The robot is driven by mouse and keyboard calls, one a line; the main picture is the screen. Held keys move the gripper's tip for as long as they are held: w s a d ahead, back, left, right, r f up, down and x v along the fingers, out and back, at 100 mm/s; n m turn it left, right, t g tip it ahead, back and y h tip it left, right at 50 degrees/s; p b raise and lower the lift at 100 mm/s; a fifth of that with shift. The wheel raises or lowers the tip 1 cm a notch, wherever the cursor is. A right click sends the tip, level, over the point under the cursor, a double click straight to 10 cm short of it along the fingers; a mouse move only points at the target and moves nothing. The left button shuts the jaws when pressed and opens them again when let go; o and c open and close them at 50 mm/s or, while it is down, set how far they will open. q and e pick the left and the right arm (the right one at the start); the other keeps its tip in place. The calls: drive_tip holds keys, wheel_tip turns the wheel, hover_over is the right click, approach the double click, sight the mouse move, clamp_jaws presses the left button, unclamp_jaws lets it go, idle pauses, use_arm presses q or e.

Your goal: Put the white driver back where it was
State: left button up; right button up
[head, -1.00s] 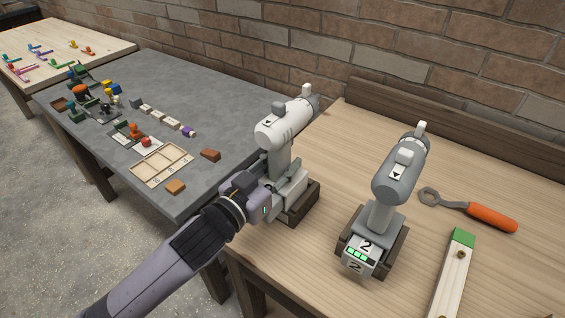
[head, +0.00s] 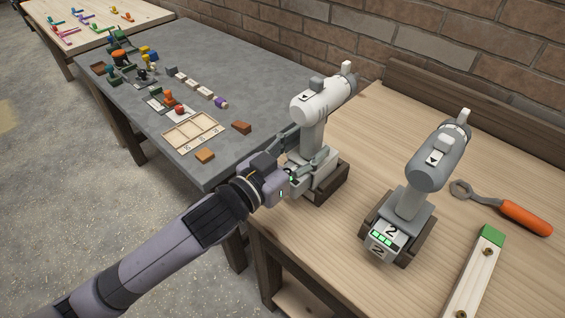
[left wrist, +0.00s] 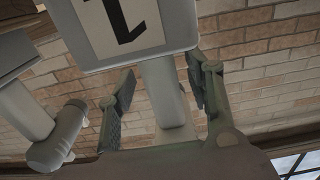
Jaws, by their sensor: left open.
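The white driver (head: 322,99) stands upright with its base in a dark wooden holder (head: 331,190) on the wooden bench. My left gripper (head: 306,150) is open at its handle, just above the base. In the left wrist view the driver's pale handle (left wrist: 165,95) lies between the two spread fingers (left wrist: 160,95). Its base with a number label (left wrist: 122,22) shows at the top of that view. Whether a finger still touches the handle cannot be told. My right gripper is not in view.
A grey driver (head: 437,160) marked 2 stands in its own holder to the right. An orange-handled wrench (head: 525,217) and a green-tipped wooden bar (head: 480,268) lie beyond it. A grey table (head: 225,85) with small blocks and a sectioned tray (head: 193,132) stands at the left.

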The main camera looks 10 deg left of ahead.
use_arm(q)
drive_tip(key=b+v, duration=0.1)
drive_tip(key=v, duration=0.8)
drive_tip(key=shift+s, duration=0.1)
